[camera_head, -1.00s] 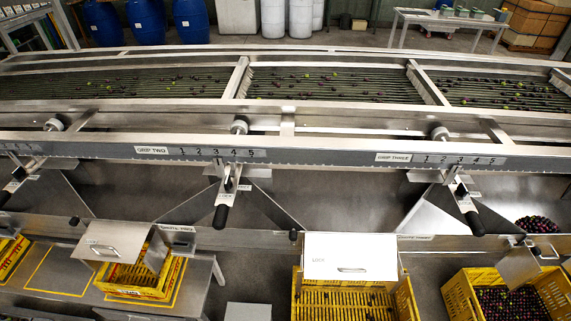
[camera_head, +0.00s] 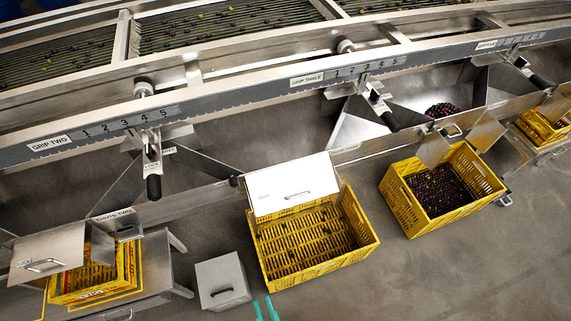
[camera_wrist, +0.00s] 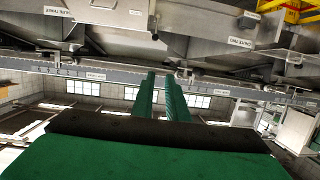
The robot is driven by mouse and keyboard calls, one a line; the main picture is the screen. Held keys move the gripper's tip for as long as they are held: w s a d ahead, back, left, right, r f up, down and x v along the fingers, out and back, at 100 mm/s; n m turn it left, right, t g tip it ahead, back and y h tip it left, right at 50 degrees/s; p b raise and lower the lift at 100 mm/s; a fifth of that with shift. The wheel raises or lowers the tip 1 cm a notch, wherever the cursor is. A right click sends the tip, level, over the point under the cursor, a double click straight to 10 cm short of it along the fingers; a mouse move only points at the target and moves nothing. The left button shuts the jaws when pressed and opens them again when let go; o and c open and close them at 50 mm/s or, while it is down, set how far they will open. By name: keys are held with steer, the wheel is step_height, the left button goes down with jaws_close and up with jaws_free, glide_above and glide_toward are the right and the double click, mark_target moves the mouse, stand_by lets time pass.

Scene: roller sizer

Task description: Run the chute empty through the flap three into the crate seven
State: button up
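Dark olives (camera_head: 442,110) lie heaped in the steel chute right of the grip three lever (camera_head: 387,117). Below them a steel flap plate (camera_head: 433,148) with a handle (camera_head: 452,131) stands over a yellow crate (camera_head: 405,205) holding many dark olives. A yellow crate (camera_head: 268,262) in the middle, under a whitish plate (camera_head: 292,185), holds only a few olives. I cannot read any crate number. My gripper (camera_wrist: 160,78) shows two green fingers with a gap between them, holding nothing. Its tips also show at the bottom edge of the head view (camera_head: 265,308), apart from the crates.
A small grey step box (camera_head: 222,282) stands left of the middle crate. A crate on a steel stand (camera_head: 160,275) is at the left, another crate (camera_head: 538,130) at the far right. Bare floor (camera_head: 470,275) lies at the lower right. The long roller machine (camera_head: 240,100) spans the back.

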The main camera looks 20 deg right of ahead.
steer(key=shift+w+f, duration=0.15)
jaws_close()
steer(key=w+d+f+m+g+h, duration=0.3)
steer(key=w+d+f+m+g, duration=0.3)
steer(key=w+d+f+m, duration=0.65)
steer(key=w+d+r+m+g+y, duration=0.1)
steer(key=w+d+r+m+g, duration=0.15)
steer(key=w+d, duration=0.5)
steer(key=w+d+r+m+g+y, duration=0.15)
steer(key=w+d+m, duration=0.25)
steer(key=d, duration=0.6)
steer(key=x, duration=1.4)
steer(key=shift+w+a+f+t, duration=0.15)
steer(key=shift+a+f+t, duration=0.05)
steer(key=shift+f+t, duration=0.1)
